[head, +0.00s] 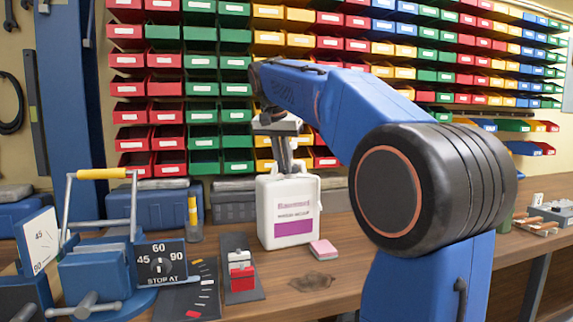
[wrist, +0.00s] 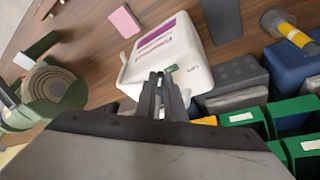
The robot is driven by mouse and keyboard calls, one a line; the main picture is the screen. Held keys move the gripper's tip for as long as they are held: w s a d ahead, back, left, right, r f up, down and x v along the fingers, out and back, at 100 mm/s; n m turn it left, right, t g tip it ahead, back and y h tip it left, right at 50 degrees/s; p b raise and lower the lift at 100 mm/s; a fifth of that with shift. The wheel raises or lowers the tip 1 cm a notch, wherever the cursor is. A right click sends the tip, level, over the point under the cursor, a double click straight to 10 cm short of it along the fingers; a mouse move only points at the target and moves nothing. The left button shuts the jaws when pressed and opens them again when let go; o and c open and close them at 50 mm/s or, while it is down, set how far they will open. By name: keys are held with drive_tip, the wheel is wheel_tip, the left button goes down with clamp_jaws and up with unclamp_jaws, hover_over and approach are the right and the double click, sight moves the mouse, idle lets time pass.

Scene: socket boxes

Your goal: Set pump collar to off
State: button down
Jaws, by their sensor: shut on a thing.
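A white jug (head: 289,215) with a purple label stands upright on the wooden bench in the head view. It also shows in the wrist view (wrist: 190,45), with a small green mark (wrist: 172,69) and small grey lettering on its top, too small to read surely. My gripper (head: 286,172) points down at the top of the jug. In the wrist view my gripper's fingers (wrist: 160,78) are close together at the jug's top. They are shut on the pump collar, which they hide almost wholly, so its setting cannot be read.
A pink and white block (head: 322,249) lies right of the jug. A red-handled switch (head: 242,280) on a dark plate, and a blue clamp device with a dial plate (head: 161,262), stand to the left. Dark cases (head: 234,200) and coloured bins are behind.

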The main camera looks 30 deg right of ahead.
drive_tip(key=m, duration=0.2)
drive_tip(key=w+m+g, duration=0.1)
drive_tip(key=w+a+m+g, duration=0.1)
drive_tip(key=m, duration=0.1)
drive_tip(key=shift+w+m+h, duration=0.25)
drive_tip(key=shift+m+h, duration=0.05)
drive_tip(key=shift+w+d+m+g, duration=0.1)
drive_tip(key=shift+w+m+g, duration=0.35)
drive_tip(key=shift+m, duration=0.55)
drive_tip(key=shift+w+m+g, duration=0.35)
drive_tip(key=shift+m+g, duration=0.1)
drive_tip(key=shift+m, duration=0.55)
drive_tip(key=c, duration=1.8)
unclamp_jaws()
drive_tip(key=shift+c, duration=0.2)
drive_tip(key=shift+r, duration=0.1)
